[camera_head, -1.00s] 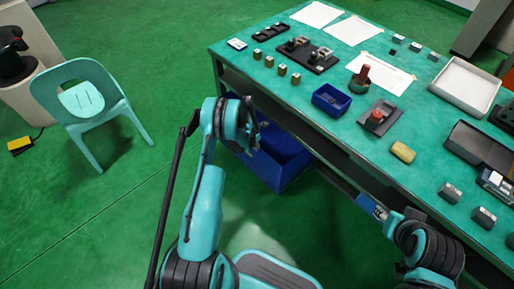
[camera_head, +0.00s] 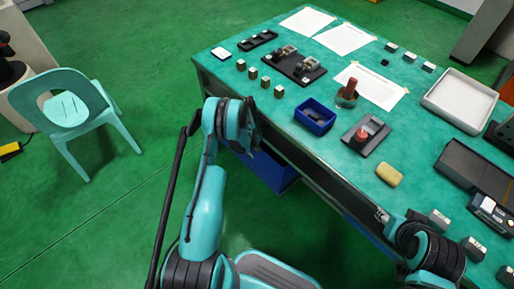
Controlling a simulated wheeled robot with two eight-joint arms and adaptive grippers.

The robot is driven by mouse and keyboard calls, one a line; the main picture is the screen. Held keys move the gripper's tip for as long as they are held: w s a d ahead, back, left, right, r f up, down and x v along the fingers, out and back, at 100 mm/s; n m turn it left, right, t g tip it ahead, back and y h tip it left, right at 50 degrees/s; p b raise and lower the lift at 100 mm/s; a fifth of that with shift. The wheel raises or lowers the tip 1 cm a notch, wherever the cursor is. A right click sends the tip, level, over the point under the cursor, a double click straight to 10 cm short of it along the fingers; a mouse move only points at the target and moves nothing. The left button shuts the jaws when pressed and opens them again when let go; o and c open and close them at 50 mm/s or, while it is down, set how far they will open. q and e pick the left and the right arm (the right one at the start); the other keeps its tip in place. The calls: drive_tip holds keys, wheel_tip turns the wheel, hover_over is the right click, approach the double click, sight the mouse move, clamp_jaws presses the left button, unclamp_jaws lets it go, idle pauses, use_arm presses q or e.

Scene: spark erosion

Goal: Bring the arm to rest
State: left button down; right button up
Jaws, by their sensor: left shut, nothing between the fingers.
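My left arm is folded up in the middle of the head view, to the left of the workbench. Its dark gripper (camera_head: 252,138) hangs beside the bench's near edge, shut and empty, above a blue bin. My right arm shows at the lower right, near the bench's front edge. Its gripper (camera_head: 381,214) is small and partly cut off from clear view by its own arm, so its jaw state is unclear.
The green workbench (camera_head: 225,62) holds a small blue box (camera_head: 315,116), a red-topped block on a grey plate (camera_head: 361,139), a yellow sponge (camera_head: 389,175) and a white tray (camera_head: 459,99). A blue bin (camera_head: 268,172) sits below. A teal chair (camera_head: 68,108) stands left on open floor.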

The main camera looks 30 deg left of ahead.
use_arm(q)
drive_tip(key=v, duration=0.7)
drive_tip(key=shift+r, duration=0.2)
